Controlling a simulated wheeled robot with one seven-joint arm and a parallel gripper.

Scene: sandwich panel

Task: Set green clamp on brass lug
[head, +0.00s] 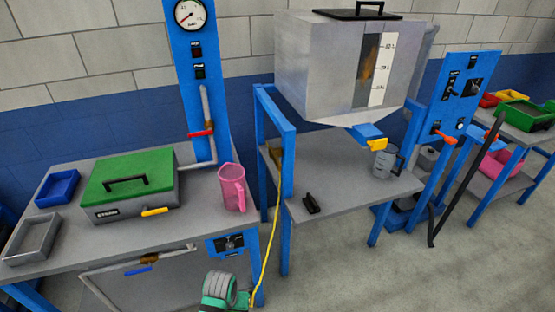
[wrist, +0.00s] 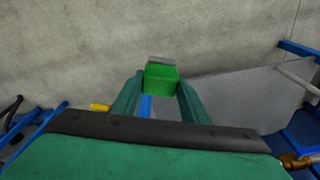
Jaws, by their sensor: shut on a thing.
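The green clamp (wrist: 160,78) is between the two teal fingers of my gripper (wrist: 159,95) in the wrist view, with a grey piece at its far end. My gripper is shut on it. In the head view part of my green and grey arm end shows at the bottom edge; the clamp cannot be made out there. A brass-coloured piece (head: 276,155) sits beside the blue post of the middle bench, with a yellow cable (head: 271,240) hanging down from near it. I cannot tell whether this piece is the brass lug. The clamp is apart from it.
The left bench (head: 120,235) holds a green-lidded box (head: 130,180), a pink jug (head: 232,188) and trays. The middle bench (head: 350,195) carries a black block (head: 311,204) and a grey jug (head: 384,162) under a large hopper (head: 325,65). Open floor lies at the lower right.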

